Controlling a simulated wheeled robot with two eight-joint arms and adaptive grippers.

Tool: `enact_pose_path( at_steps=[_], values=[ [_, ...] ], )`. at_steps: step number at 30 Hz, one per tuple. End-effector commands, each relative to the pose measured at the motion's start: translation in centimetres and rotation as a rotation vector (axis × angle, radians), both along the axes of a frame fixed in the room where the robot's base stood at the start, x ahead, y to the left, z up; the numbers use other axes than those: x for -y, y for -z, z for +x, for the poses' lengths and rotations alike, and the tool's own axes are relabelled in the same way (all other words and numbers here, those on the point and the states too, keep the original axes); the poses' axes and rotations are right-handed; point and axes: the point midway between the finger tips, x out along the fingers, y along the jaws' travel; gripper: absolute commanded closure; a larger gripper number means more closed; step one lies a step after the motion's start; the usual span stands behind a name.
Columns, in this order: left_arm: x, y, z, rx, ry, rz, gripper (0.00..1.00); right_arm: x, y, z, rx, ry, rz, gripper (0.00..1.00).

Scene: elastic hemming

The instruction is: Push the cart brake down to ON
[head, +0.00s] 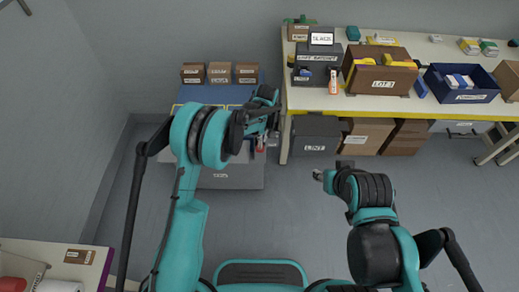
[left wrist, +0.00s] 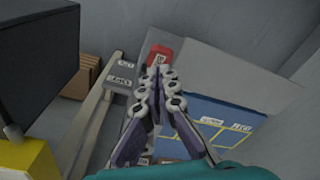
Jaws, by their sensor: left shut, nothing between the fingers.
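The cart (head: 228,180) is a grey body with a blue top, standing against the back wall left of the workbench. A small red part with a white label (left wrist: 161,55), apparently the brake, sits beside the cart's blue panel in the left wrist view. A bit of red (head: 260,146) also shows at the cart's right side in the head view. My left gripper (left wrist: 160,74) is shut and empty, its fingertips just short of the red part; contact cannot be told. Its arm hides part of the cart. My right gripper (head: 319,175) is over the floor, away from the cart, its fingers too small to read.
The workbench (head: 330,104) with a yellow edge stands close to the cart's right, carrying boxes and a blue bin (head: 460,97). A LINT box (head: 315,146) and cartons are underneath. The middle floor is clear.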

Motion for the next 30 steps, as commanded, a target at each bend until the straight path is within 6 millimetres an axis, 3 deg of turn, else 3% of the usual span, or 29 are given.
enact_pose_path(
  at_steps=[18, 30],
  values=[
    [-0.4, 6.4, 0.5, 0.0, 0.0, 0.0, 1.0, 0.0, 3.5, 0.0, 0.0, 0.0, 0.0, 0.6],
    [-0.4, 6.8, 0.6, 0.0, 0.0, 0.0, 1.0, 0.0, 3.6, 0.0, 0.0, 0.0, 0.0, 0.6]
  ],
)
